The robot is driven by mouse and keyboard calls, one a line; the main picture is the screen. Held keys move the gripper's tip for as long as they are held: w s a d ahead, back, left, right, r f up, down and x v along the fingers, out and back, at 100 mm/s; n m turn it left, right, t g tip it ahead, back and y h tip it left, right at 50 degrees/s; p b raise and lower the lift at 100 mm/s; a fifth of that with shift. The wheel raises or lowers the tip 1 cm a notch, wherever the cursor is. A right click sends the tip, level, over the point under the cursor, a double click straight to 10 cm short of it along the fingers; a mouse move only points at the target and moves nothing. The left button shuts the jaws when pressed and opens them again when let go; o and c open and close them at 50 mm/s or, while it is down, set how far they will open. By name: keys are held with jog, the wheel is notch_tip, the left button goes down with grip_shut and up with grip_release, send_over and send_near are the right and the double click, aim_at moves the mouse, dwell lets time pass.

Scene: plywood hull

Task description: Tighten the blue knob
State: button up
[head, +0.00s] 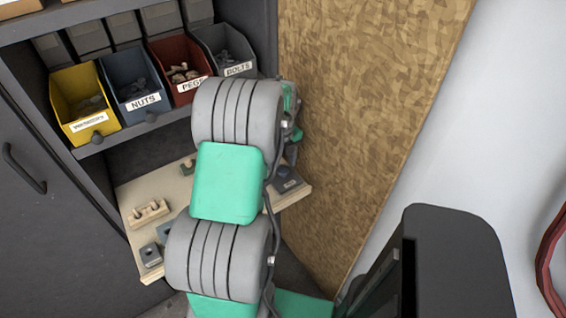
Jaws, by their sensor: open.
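My arm fills the middle of the head view and covers much of the small wooden worktop (128,205). A sliver of my arm's far end shows past its right side, above the worktop's right end. My gripper's fingers are hidden behind the arm. A dark block (291,186) sits at the worktop's right end, close below that sliver. A small bluish part on its top may be the blue knob, but it is too small to be sure. Contact between gripper and knob cannot be seen.
Yellow (72,92), blue-grey NUTS (128,80), red PEGS (170,55) and grey BOLTS (232,50) bins stand on a shelf above the worktop. A pegged wooden block (150,213) and a dark block (150,254) sit at left. A plywood wall (360,110) rises close at right.

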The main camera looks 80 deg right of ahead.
aim_at(282, 168)
notch_tip(282, 168, up, 8)
jog(key=shift+f, duration=0.1)
dwell(0.4)
